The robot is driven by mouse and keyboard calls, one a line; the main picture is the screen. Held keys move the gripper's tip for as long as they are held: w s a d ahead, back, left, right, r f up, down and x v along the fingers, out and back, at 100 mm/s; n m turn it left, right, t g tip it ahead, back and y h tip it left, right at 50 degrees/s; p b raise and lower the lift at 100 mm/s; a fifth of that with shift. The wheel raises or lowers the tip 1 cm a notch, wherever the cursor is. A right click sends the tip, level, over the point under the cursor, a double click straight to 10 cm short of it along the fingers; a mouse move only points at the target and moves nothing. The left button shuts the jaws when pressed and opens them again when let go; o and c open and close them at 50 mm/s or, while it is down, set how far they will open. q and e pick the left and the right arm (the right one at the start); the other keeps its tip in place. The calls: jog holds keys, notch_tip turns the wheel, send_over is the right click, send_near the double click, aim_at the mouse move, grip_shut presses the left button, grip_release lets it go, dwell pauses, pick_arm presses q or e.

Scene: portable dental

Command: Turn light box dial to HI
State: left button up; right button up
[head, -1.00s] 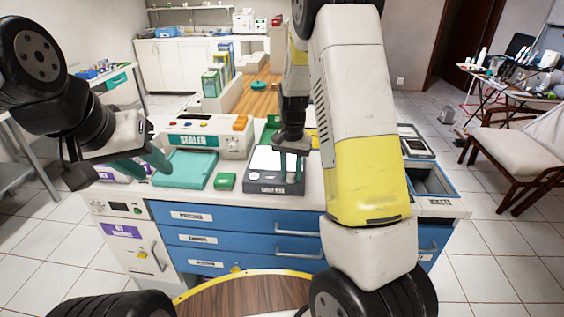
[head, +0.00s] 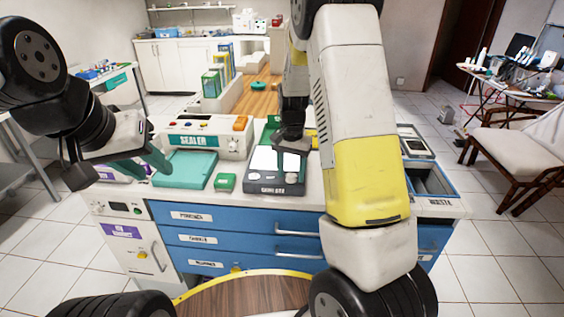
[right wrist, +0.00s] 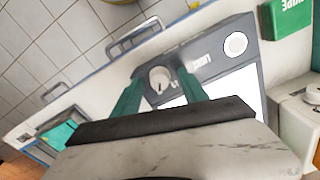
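The light box (head: 265,187) is a dark grey box with a bright white panel, on the counter in the head view. In the right wrist view its grey front face (right wrist: 205,56) carries a pale round dial (right wrist: 160,78) with a dark pointer mark, and a second white round part. The dial's setting is too small to read. My right gripper (head: 291,167) is over the light box's right part. In the right wrist view its green fingers (right wrist: 160,77) stand apart on either side of the dial, with visible gaps. My left gripper (head: 155,174) is open and empty beside the sealer.
The sealer (head: 215,140) with its teal pad (head: 185,169) stands left of the light box. A small green box (head: 225,182) lies between them. Blue drawers with handles (head: 297,229) are below the counter edge.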

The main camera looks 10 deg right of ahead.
aim_at(291, 174)
jog(key=shift+r, duration=3.9)
jog(key=shift+r, duration=0.15)
jog(key=s+r+n+t, duration=0.2)
jog(key=s+r, duration=0.3)
jog(key=s, duration=0.3)
jog(key=s+a+r+n+t+y, duration=0.1)
jog(key=s+r+n+t, duration=0.1)
jog(key=s+r, duration=0.3)
jog(key=s+a+r+n+t+y, duration=0.1)
jog(key=s+r, duration=0.4)
jog(key=s, duration=0.6)
jog(key=shift+s+n+t, duration=0.25)
jog(key=shift+n+t, duration=0.35)
jog(key=shift+n, duration=0.4)
jog(key=shift+a, duration=0.1)
